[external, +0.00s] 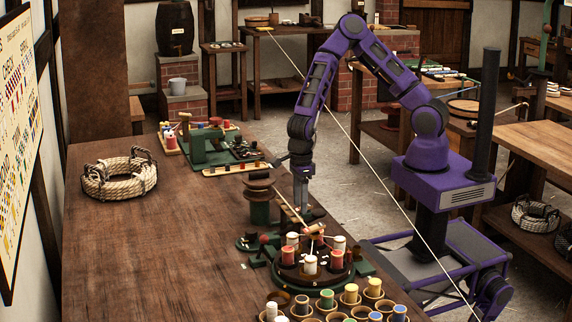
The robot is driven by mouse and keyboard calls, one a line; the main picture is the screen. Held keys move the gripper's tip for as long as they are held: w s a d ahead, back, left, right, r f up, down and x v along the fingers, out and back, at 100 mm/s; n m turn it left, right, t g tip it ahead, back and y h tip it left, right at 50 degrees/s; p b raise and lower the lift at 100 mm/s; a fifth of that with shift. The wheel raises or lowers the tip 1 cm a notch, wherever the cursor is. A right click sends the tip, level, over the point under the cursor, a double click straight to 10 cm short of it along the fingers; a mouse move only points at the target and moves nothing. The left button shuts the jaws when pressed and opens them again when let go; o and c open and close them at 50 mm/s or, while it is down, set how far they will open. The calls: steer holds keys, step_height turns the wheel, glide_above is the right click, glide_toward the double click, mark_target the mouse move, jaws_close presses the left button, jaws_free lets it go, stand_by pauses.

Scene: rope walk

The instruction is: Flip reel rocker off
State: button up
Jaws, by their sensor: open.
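My purple arm reaches over the right edge of the long wooden bench. My gripper (301,203) points down behind the round turntable and beside a dark green and brown spool-like stand (260,200). It is open, with nothing seen held in it; its fingertips are small and partly lost against the dark parts nearby. The reel rocker cannot be made out for certain at this size. Small dark green pieces with a dark red knob (264,239) sit at the foot of the stand, left of the gripper. I cannot tell whether the gripper touches anything.
The round turntable (312,284) bears several coloured bobbins and thin sticks close to my gripper. Several cups of coloured thread (350,293) stand in front. A green machine (209,146) stands farther back. The bench's left middle is clear.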

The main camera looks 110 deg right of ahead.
steer(key=shift+f, duration=0.4)
jaws_close()
